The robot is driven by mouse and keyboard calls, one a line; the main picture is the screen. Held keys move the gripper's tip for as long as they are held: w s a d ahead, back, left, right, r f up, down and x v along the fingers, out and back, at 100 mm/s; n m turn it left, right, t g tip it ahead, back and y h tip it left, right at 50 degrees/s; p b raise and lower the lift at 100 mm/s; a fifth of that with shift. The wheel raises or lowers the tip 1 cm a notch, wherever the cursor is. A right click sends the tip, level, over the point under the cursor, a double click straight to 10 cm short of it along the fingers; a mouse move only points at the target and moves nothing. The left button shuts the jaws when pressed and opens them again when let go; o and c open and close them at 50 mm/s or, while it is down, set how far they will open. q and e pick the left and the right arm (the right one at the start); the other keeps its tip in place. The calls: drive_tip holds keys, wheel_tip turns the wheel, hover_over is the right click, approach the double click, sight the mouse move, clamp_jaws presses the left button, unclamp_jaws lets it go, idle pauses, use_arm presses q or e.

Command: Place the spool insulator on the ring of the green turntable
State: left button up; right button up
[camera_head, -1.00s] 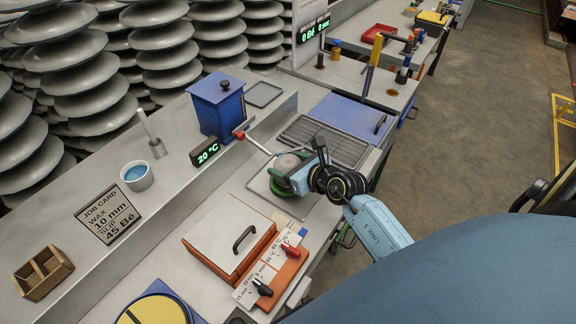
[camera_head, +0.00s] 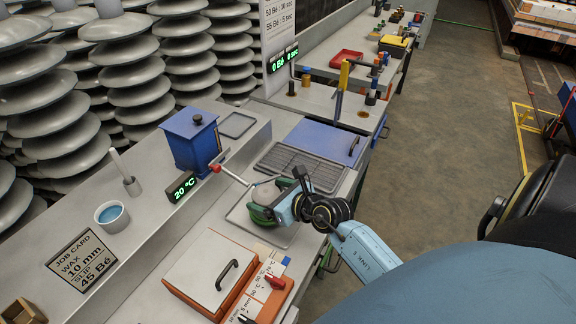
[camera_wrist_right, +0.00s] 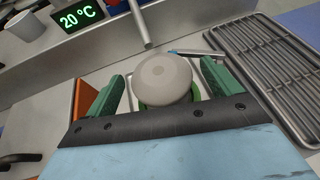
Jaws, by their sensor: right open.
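The spool insulator (camera_head: 266,193) is a pale, rounded piece, and its domed top (camera_wrist_right: 163,78) shows between my right fingers in the wrist view. Green parts show at and below it, and a bit of the green turntable (camera_wrist_right: 148,105) shows under its near edge. My right gripper (camera_wrist_right: 160,90) is open, with one green finger on each side of the insulator. I cannot tell whether the fingers touch it. In the head view the right gripper (camera_head: 272,203) partly hides the insulator and turntable. Whether the insulator rests fully on the ring is hidden. My left gripper is not in view.
A rod with a red knob (camera_head: 216,168) reaches towards the insulator. A dark rack (camera_head: 300,167) and a blue lid (camera_head: 325,140) lie behind. An orange box with a pale lid (camera_head: 210,272) stands in front. A blue tank (camera_head: 190,142) and a 20 °C display (camera_head: 181,187) line the left ledge.

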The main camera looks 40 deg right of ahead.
drive_tip(key=v, duration=1)
drive_tip(key=shift+s+p, duration=0.2)
drive_tip(key=shift+p, duration=0.2)
